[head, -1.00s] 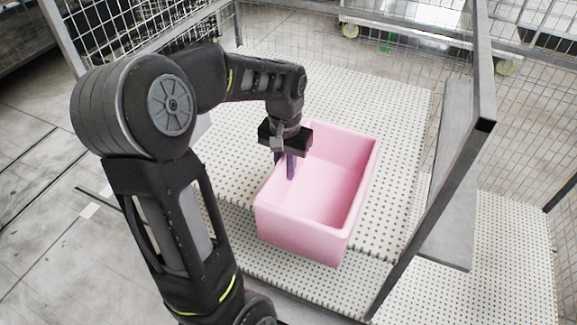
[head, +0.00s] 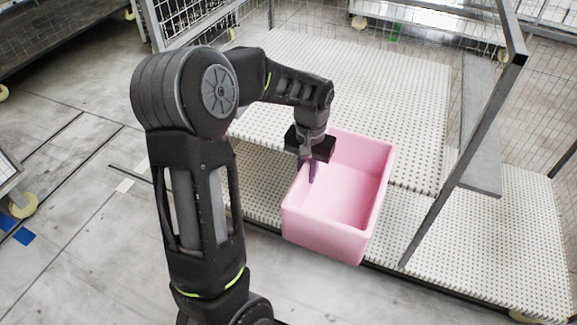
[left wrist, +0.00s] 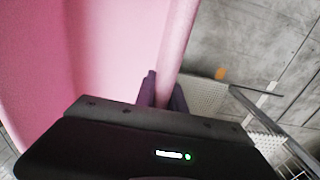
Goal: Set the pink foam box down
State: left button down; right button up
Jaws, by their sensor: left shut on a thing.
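The pink foam box (head: 345,195) is an open-topped box, roughly upright, at the front edge of the perforated white deck (head: 415,115) in the head view. Its near end overlaps the grey floor in the picture; I cannot tell how high its base is. My left gripper (head: 309,172) points down and is shut on the box's left wall, one finger inside and one outside. In the left wrist view the pink wall (left wrist: 177,45) passes between the dark fingers (left wrist: 162,92). The box's underside is hidden. My right gripper is not in view.
A slanted grey metal post (head: 462,160) stands right of the box, with a grey panel (head: 481,130) behind it. Wire mesh (head: 410,35) closes the back. Open grey floor (head: 85,240) lies to the left and front.

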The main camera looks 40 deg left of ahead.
aim_at(344, 203)
pick_arm(q)
jog(key=shift+m, duration=0.9)
jog(key=w+d+f, duration=0.1)
jog(key=d+f, duration=0.1)
jog(key=d, duration=0.1)
jog(key=w+d+f, duration=0.1)
jog(key=d+f, duration=0.2)
jog(key=w+d+f, duration=0.2)
jog(key=d, duration=0.1)
jog(key=shift+d+f, duration=0.4)
jog(key=d+f+m, duration=0.1)
jog(key=d+f, duration=0.4)
jog(key=d, duration=0.2)
jog(key=shift+s+d+m, duration=0.2)
jog(key=shift+d+m, duration=0.15)
jog(key=shift+m, duration=0.05)
